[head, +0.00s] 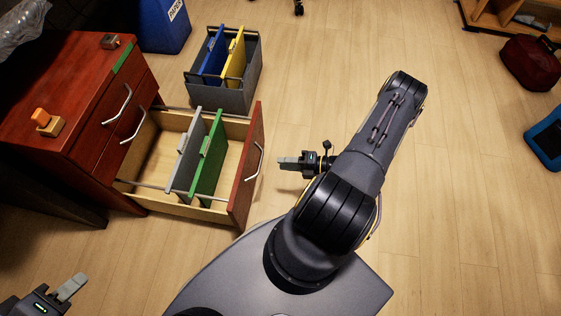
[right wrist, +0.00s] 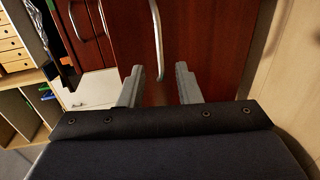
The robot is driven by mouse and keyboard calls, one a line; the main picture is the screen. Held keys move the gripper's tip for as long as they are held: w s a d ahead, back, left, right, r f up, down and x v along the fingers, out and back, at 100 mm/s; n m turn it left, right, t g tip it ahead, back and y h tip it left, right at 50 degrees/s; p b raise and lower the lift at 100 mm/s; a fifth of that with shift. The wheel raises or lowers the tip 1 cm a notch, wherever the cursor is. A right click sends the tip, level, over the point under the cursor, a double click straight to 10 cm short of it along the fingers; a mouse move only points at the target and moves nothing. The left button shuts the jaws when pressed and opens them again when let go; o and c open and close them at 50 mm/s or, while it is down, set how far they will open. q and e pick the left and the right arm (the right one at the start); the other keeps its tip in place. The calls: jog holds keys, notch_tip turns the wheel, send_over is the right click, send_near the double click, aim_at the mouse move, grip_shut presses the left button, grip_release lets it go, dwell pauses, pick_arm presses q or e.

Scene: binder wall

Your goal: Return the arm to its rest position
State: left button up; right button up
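My right gripper (head: 282,163) is just right of the open drawer's red-brown front (head: 244,184), pointing at it. In the right wrist view its two fingers (right wrist: 159,70) are apart with nothing between them. The silver drawer handle (right wrist: 157,35) shows beyond the fingertips and looks apart from them; it also shows in the head view (head: 258,160). My right arm (head: 360,150) reaches out over the floor. My left gripper (head: 75,286) is at the bottom left corner, partly cut off; its finger gap cannot be made out.
The open drawer holds a grey binder (head: 185,157) and a green binder (head: 208,160). The red-brown cabinet (head: 60,75) is at left. A grey bin (head: 235,98) with blue and yellow binders stands behind the drawer. A red bag (head: 530,62) lies at far right.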

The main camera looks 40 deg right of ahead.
dwell(0.4)
jog(key=w+a+r+n+g, duration=0.1)
jog(key=a+r+n+g, duration=0.15)
jog(key=r+n, duration=0.5)
jog(key=w+a+r+n+g+y, duration=0.1)
jog(key=w+a+r+n+g, duration=0.15)
jog(key=r+n, duration=0.55)
jog(key=a+r+n+g, duration=0.1)
jog(key=r+n+g, duration=0.3)
jog(key=r+n, duration=0.4)
jog(key=s+a+r+n+t+h, duration=0.1)
jog(key=s+a+r+n+h, duration=0.25)
jog(key=s+r+n, duration=0.4)
jog(key=s+a+r+n+t+h, duration=0.1)
jog(key=s+a+r+n+h, duration=0.25)
jog(key=r+n, duration=0.7)
notch_tip(320, 180, up, 31)
jog(key=n+p, duration=0.3)
jog(key=p, duration=3.1)
jog(key=shift+s+a+r, duration=0.15)
jog(key=shift+s+a, duration=0.15)
jog(key=shift+s, duration=0.1)
jog(key=shift+t, duration=0.3)
